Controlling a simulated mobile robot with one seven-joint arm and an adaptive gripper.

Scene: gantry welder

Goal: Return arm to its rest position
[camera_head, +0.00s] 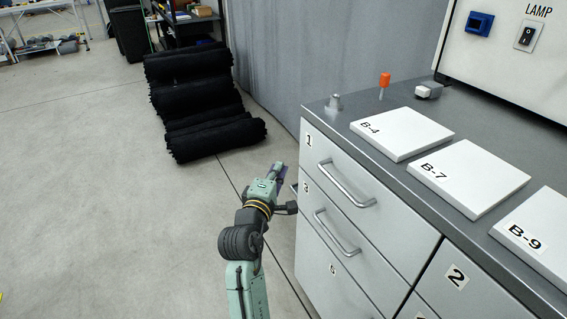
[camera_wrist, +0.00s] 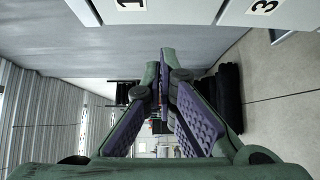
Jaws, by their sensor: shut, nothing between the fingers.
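My arm reaches forward from the bottom middle of the head view. My gripper (camera_head: 277,173) is at its far end, just left of the cabinet's front corner. It shows large in the wrist view (camera_wrist: 164,62), its purple finger pads together at the tips with nothing between them. The grey-topped drawer cabinet (camera_head: 372,252) stands right of my arm, and drawers 1, 3 and 5 look closed. In the wrist view, the panels labelled 1 and 3 (camera_wrist: 285,12) lie along the top edge. I cannot tell whether the gripper touches the cabinet.
White plates B-4 (camera_head: 402,134), B-7 (camera_head: 468,178) and B-9 (camera_head: 540,238) lie on the cabinet top. An orange-topped peg (camera_head: 384,82) and a metal knob (camera_head: 335,103) stand behind them. Black rolls (camera_head: 200,100) lie ahead. The floor (camera_head: 100,220) at left is clear.

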